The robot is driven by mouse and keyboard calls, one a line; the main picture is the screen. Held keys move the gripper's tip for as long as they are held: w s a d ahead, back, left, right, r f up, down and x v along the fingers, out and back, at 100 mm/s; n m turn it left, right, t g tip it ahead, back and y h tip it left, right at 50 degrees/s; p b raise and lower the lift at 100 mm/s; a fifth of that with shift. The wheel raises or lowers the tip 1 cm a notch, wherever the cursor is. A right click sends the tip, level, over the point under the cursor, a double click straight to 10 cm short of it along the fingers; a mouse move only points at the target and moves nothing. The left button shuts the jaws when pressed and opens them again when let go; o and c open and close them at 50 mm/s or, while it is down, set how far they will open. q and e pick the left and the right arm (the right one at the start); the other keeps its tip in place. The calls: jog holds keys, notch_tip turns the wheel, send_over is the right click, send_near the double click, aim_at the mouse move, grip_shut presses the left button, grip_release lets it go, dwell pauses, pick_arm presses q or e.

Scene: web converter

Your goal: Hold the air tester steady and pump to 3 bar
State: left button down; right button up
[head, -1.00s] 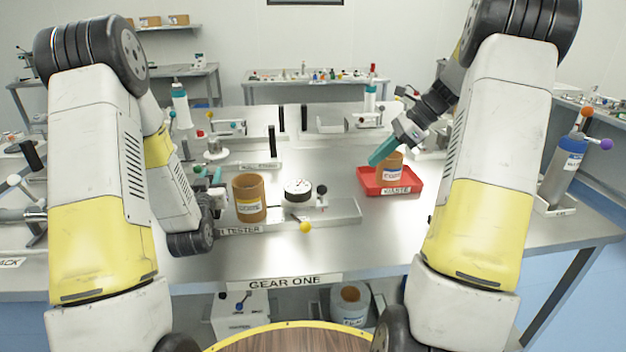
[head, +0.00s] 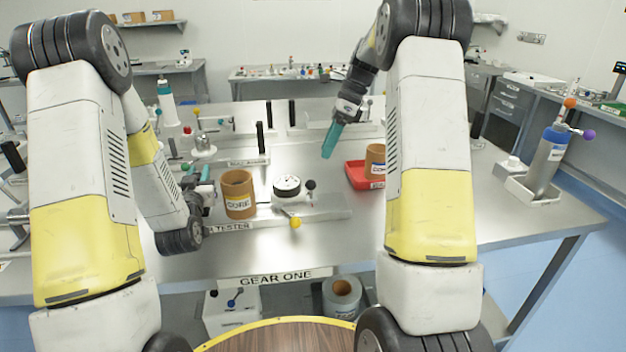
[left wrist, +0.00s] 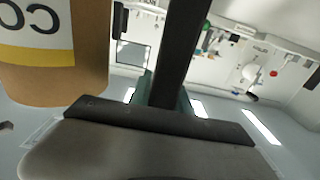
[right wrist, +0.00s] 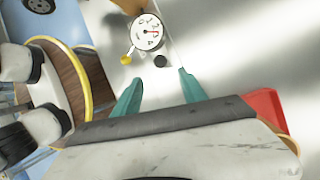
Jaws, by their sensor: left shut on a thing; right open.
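The air tester is a flat metal base (head: 325,206) on the bench, with a round white gauge (head: 287,186), a black knob (head: 310,185) and a yellow knob (head: 295,222). The gauge also shows in the right wrist view (right wrist: 148,30); its reading is too small to tell. My left gripper (head: 198,180) is shut at the tester's left end, beside the core. It appears to grip a dark upright bar (left wrist: 186,50), seen in the left wrist view. My right gripper (head: 329,142) is open and empty, pointing down, above and right of the gauge.
A brown core (head: 238,195) stands beside the tester's left end. A red tray (head: 356,175) holding another core (head: 375,160) sits to the right. A grey cylinder (head: 550,165) leans in a white holder farther right. Other fixtures line the far side.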

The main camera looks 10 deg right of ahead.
aim_at(311, 189)
jog(key=x, duration=1)
jog(key=shift+a+f, duration=0.15)
jog(key=shift+f, duration=0.1)
grip_shut()
jog(key=shift+r, duration=0.1)
dwell(0.8)
